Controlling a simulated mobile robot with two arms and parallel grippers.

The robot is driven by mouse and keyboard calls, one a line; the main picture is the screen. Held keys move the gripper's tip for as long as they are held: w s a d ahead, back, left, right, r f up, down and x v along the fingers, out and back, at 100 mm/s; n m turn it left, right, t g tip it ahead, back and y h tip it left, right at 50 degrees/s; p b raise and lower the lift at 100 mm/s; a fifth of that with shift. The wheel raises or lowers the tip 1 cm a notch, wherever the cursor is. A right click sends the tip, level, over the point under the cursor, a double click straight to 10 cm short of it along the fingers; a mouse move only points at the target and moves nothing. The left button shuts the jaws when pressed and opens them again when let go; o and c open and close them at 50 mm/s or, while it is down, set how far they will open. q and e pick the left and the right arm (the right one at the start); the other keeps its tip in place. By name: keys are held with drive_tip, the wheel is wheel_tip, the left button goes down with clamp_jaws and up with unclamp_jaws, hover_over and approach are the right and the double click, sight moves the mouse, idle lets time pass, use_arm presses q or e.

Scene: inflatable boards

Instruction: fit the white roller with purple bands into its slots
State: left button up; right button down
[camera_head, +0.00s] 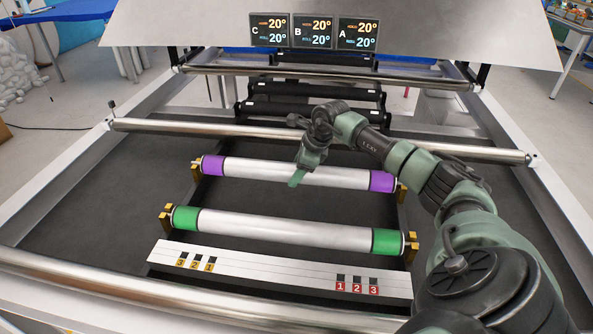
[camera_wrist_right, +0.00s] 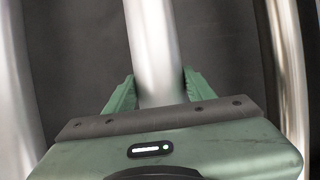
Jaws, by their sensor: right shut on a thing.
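The white roller with purple bands (camera_head: 250,169) lies crosswise in the head view, behind a similar roller with green bands. Its left end is by a yellow slot block (camera_head: 196,170) and its right end by another (camera_head: 401,193); I cannot tell whether the ends are seated. My right gripper (camera_head: 297,178) is at the roller's middle, pointing down. In the right wrist view its green fingers (camera_wrist_right: 151,92) stand on both sides of the white roller (camera_wrist_right: 153,45), shut on it. The purple bands are outside the wrist view. My left gripper is not in view.
The white roller with green bands (camera_head: 285,229) rests between yellow blocks in front. A white strip with numbered marks (camera_head: 280,272) lies nearer. Metal bars (camera_head: 230,130) cross the frame behind and in front. Screens (camera_head: 313,33) stand at the back.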

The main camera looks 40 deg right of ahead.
drive_tip(key=shift+f+b, duration=0.5)
drive_tip(key=shift+f, duration=0.15)
drive_tip(key=shift+c, duration=2.3)
unclamp_jaws()
drive_tip(key=shift+s+f, duration=0.1)
drive_tip(key=shift+f, duration=0.05)
drive_tip(key=p+v, duration=0.4)
drive_tip(key=v, duration=0.4)
drive_tip(key=shift+p, duration=0.3)
